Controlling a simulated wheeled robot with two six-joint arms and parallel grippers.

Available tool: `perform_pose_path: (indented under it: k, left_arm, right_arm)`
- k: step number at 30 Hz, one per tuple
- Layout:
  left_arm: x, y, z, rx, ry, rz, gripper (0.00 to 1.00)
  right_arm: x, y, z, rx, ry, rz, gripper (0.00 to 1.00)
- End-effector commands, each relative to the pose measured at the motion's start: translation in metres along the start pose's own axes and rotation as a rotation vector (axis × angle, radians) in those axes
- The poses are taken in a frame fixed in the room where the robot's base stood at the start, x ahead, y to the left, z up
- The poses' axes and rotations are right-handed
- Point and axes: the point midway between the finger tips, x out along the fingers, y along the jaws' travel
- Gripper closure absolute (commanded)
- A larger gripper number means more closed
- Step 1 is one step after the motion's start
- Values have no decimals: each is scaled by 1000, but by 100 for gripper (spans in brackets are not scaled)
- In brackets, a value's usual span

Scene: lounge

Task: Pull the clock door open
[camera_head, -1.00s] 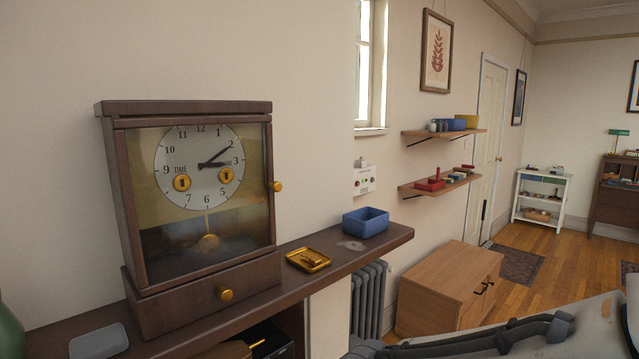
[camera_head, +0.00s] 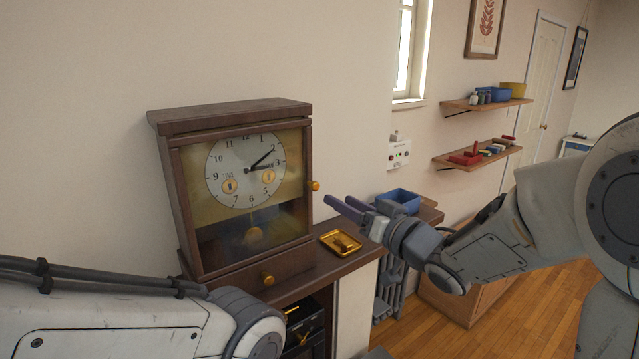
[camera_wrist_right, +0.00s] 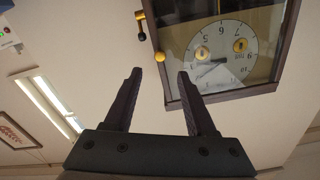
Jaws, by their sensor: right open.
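A dark brown wooden clock (camera_head: 246,190) stands on the shelf, its glass-fronted door (camera_head: 297,150) shut over a white dial. The door's small brass knob (camera_head: 315,186) sits on its right edge. In the right wrist view the clock (camera_wrist_right: 221,96) appears upside down, with the knob (camera_wrist_right: 160,56) above and between the fingertips. My right gripper (camera_head: 341,206) is open and empty, just right of the knob and apart from it; its two dark fingers (camera_wrist_right: 158,75) show in the wrist view. My left arm crosses the lower left of the head view; its gripper is out of the picture.
A brass tray (camera_head: 341,243) lies on the dark shelf right of the clock. A blue bin (camera_head: 402,198) stands farther right, behind my right gripper. A drawer with a brass knob (camera_head: 268,279) is under the clock door. Wall shelves (camera_head: 478,157) hang beyond.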

Motion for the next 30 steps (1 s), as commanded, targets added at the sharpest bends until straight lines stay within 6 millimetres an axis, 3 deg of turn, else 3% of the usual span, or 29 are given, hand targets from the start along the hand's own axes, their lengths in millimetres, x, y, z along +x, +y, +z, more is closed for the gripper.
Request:
perform_pose_path:
  k: [6,12,18,25,26,30]
  left_arm:
    - [-20,1,-1,2,0,0,50]
    - [-31,2,-2,5,0,0,50]
    - [-34,2,-2,6,0,0,50]
    - [-34,2,-2,6,0,0,50]
    - [-34,2,-2,6,0,0,50]
    - [-34,2,-2,5,0,0,50]
  right_arm:
    - [43,-2,-2,1,-4,-1,44]
    - [73,-1,-2,-1,-3,1,44]
    - [85,0,0,-1,-2,2,44]
    - [85,0,0,-2,-1,2,44]
    - [85,0,0,-2,-1,2,48]
    - [85,0,0,-2,-1,2,100]
